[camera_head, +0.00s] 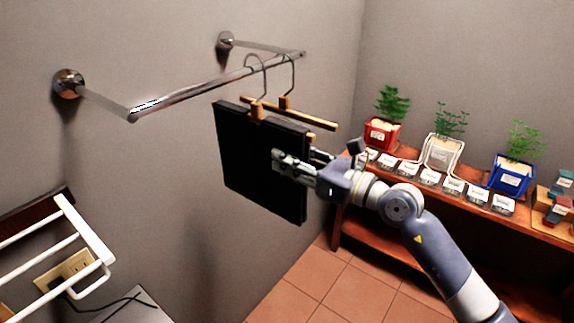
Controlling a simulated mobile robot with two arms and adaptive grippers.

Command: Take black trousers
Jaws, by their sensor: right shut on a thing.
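The black trousers (240,150) show as a flat folded black panel on a wooden hanger (283,114). Two metal hooks loop over the wall-mounted metal rail (195,92), and a second wooden hanger bar (310,109) shows just behind. My right gripper (280,163) reaches in from the right and is shut on the black trousers at their front face, right of the middle. The fingers hide a small part of the cloth. My left gripper is not in view.
A wooden shelf (400,155) at the right carries red (381,133), white (440,152) and blue (510,174) plant pots with several small labelled containers in front. A white rack (80,235) is on the left wall. Tiled floor (335,285) is clear below.

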